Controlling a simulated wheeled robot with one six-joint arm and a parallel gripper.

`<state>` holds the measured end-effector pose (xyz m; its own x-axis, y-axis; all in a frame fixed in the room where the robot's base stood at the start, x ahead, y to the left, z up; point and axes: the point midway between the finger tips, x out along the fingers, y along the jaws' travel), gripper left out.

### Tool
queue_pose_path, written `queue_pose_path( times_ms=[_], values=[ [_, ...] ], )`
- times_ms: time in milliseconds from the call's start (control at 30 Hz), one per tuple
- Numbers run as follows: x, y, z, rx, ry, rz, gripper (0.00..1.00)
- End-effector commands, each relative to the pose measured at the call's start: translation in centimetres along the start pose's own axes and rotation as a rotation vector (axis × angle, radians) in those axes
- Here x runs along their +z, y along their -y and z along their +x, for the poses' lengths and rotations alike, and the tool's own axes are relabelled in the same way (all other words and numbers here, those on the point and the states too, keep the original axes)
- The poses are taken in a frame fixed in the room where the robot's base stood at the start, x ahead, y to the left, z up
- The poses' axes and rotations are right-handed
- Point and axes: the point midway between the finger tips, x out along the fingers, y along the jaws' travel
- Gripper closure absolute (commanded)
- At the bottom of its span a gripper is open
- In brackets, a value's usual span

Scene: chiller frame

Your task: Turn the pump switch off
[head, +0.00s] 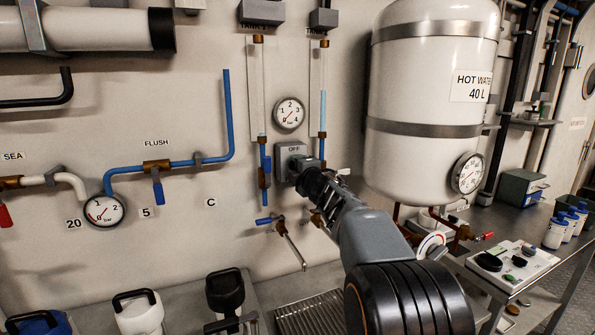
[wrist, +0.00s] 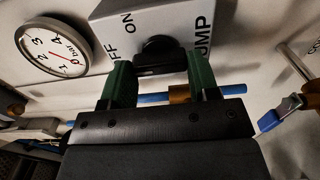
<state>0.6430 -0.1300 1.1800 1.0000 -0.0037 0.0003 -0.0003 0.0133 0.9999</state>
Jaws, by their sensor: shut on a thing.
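The pump switch is a grey box (head: 283,164) on the wall below a pressure gauge, with "OFF" readable on it in the head view. In the wrist view the box (wrist: 112,22) shows "ON", part of "OFF" and part of "PUMP". Its black knob (wrist: 160,48) sits between the green fingertips of my gripper (wrist: 160,70), which is shut on it. In the head view my gripper (head: 301,168) reaches the box front and hides the knob. I cannot tell which label the knob points to.
A round gauge (head: 289,114) is just above the box; it also shows in the wrist view (wrist: 54,47). Blue pipes and a blue-handled valve (head: 266,220) are close by on the left and below. The white hot water tank (head: 425,150) bulges out at right.

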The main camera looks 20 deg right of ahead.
Motion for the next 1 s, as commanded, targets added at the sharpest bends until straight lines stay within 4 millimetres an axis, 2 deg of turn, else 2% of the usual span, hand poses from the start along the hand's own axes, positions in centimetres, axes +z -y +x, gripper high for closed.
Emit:
queue_pose_path(
  times_ms=[267,300,567,833,1000],
  values=[
    [0.0,0.0,0.0,0.000,-0.001,-0.005,0.68],
    [0.0,0.0,0.0,0.000,-0.001,-0.005,0.43],
    [0.0,0.0,0.0,0.000,0.000,-0.003,0.19],
    [0.0,0.0,-0.2,0.000,0.000,-0.002,0.19],
    [0.1,0.0,-2.2,0.001,0.002,-0.002,0.19]
  ],
)
